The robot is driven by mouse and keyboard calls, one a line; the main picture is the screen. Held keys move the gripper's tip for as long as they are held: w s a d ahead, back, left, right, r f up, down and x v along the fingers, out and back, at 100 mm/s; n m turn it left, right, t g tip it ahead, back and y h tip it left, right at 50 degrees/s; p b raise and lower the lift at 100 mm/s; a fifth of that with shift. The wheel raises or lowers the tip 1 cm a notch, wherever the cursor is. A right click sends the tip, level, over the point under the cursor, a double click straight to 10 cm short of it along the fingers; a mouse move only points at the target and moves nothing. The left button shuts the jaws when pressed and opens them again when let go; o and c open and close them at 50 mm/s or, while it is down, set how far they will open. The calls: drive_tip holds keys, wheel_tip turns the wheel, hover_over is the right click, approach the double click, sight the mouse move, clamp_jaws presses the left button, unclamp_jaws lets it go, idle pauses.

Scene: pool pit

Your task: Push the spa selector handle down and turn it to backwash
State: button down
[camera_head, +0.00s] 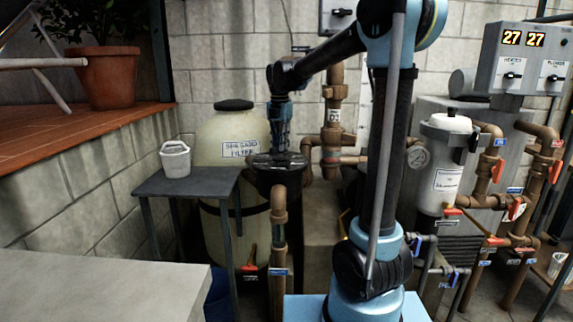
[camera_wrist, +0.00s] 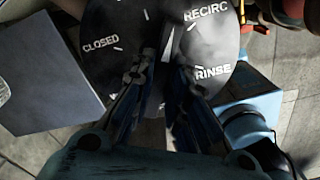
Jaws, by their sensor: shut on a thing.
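The spa selector is a round black dial (camera_wrist: 112,22) in the wrist view, with white words CLOSED, RECIRC and RINSE. Another word at lower left is mostly hidden by a finger. No backwash label can be read. In the head view the selector's dark top (camera_head: 262,161) sits beside the tank labelled spa sand filter (camera_head: 228,125). My gripper (camera_wrist: 163,78) points down at the middle of the dial, its fingers closed around the narrow grey handle (camera_wrist: 167,42). The fingers hide most of the handle. In the head view my gripper (camera_head: 279,143) is directly above the selector.
A grey side table (camera_head: 195,183) with a white bucket (camera_head: 175,159) stands left of the selector. Brown pipes (camera_head: 279,235) rise below and behind it. A cartridge filter (camera_head: 443,165) and a control box (camera_head: 520,60) are at the right.

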drive_tip(key=shift+f, duration=0.15)
idle(0.3)
drive_tip(key=n, duration=0.6)
drive_tip(key=c, duration=1.4)
unclamp_jaws()
drive_tip(key=shift+c, duration=0.2)
drive_tip(key=shift+r, duration=3.55)
